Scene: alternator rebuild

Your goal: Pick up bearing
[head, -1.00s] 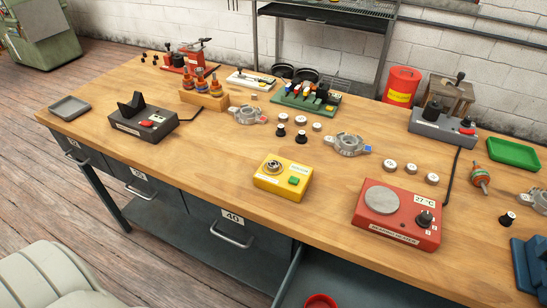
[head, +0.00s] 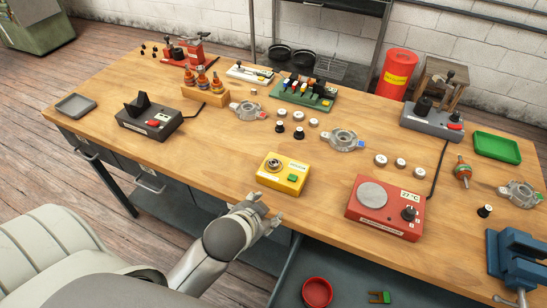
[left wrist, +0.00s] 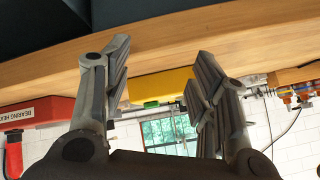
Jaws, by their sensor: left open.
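Several small round metal parts that look like bearings lie on the workbench (head: 225,150). One group (head: 298,117) is at the middle, and another group (head: 400,163) is behind the red heater. A yellow box (head: 283,178) with a green button has a round metal ring on top. My left gripper (head: 268,212) is open and empty at the front edge of the bench, in front of the yellow box. In the left wrist view, its spread fingers (left wrist: 162,55) have the yellow box (left wrist: 165,82) beyond them. My right gripper is not in view.
The red bearing heater (head: 385,208) reads 27 °C. A black device (head: 150,122) stands at the left. Housings (head: 343,138), a green rack (head: 303,92) and a green tray (head: 497,148) are farther back. A blue vise (head: 510,258) is at the right. A red bowl (head: 317,292) sits below.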

